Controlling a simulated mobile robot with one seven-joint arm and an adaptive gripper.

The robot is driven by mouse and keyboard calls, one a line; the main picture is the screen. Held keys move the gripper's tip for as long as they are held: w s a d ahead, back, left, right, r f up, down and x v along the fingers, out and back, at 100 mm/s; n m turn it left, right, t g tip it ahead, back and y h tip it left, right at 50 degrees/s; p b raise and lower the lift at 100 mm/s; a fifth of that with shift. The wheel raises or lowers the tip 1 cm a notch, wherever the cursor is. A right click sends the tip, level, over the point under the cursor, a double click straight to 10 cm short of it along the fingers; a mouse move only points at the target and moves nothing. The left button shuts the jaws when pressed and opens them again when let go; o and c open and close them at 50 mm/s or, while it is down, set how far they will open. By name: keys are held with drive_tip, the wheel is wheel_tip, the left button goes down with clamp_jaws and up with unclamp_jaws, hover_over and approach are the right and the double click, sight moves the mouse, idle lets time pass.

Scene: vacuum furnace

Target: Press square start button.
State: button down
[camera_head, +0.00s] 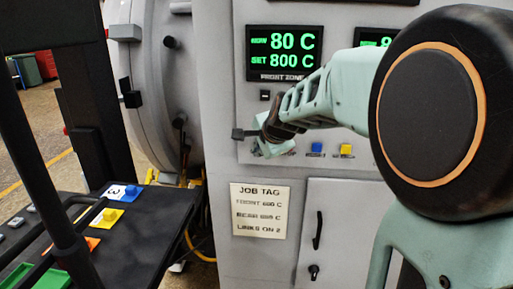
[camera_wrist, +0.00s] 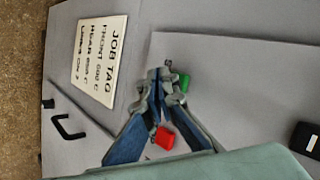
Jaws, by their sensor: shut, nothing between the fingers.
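My gripper (camera_head: 262,146) is shut and empty in front of the furnace panel, below the front zone display. In the wrist view its fingertips (camera_wrist: 161,82) meet beside a green button (camera_wrist: 180,90). A red button (camera_wrist: 165,138) shows between the finger linkages. I cannot tell whether the fingertips touch the panel or a button. No label marks the start button, and the fingers partly hide the green one. In the head view my gripper hides most of this spot.
The front zone display (camera_head: 284,53) reads 80 C, set 800 C. A job tag (camera_head: 260,211) and a cabinet door with a black handle (camera_head: 318,230) lie below the buttons. A round furnace door (camera_head: 150,80) stands left. A dark tray (camera_head: 150,225) holds coloured parts.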

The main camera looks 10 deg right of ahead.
drive_tip(key=s, duration=0.1)
drive_tip(key=s+a+b, duration=0.1)
drive_tip(key=s, duration=0.1)
drive_tip(key=s+b, duration=0.1)
drive_tip(key=shift+s+a, duration=0.25)
drive_tip(key=shift+s, duration=0.1)
idle(0.7)
